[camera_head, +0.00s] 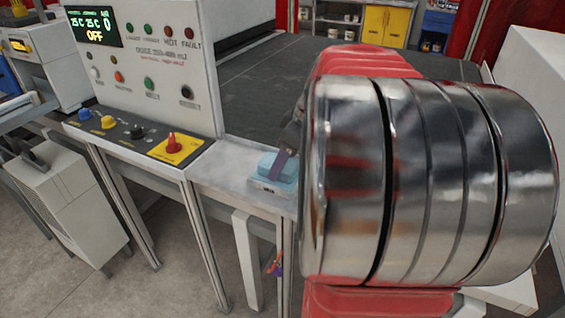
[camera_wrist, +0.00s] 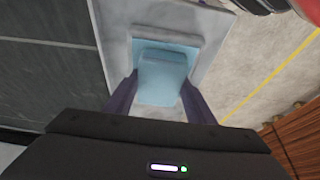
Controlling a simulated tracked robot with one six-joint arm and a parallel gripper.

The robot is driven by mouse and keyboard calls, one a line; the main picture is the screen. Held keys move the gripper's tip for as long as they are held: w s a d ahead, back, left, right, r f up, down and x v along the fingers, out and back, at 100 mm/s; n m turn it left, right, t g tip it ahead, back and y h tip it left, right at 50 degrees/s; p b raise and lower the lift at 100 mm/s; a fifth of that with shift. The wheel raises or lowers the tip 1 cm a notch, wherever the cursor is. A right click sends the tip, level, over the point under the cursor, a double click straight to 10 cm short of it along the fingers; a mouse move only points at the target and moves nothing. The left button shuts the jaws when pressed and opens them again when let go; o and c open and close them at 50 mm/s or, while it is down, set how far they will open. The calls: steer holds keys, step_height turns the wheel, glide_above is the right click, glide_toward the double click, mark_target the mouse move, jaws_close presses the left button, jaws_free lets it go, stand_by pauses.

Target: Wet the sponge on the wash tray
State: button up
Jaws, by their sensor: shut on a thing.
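A light blue sponge (camera_wrist: 160,82) is between the two dark fingers of my gripper (camera_wrist: 160,100) in the wrist view. My gripper is shut on it. The sponge is over the pale wash tray (camera_wrist: 193,40), whose rim shows around it. I cannot tell whether the sponge touches the tray's floor. My own arm hides the area to the right of it.
A control panel (camera_head: 152,60) stands left of the tray, with a red knob on a yellow plate (camera_head: 172,147) close by. A dark conveyor bed (camera_head: 255,95) lies behind. The floor is open below the ledge (camera_head: 230,185).

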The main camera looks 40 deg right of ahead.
steer(key=shift+r, duration=3.45)
steer(key=shift+s, duration=0.15)
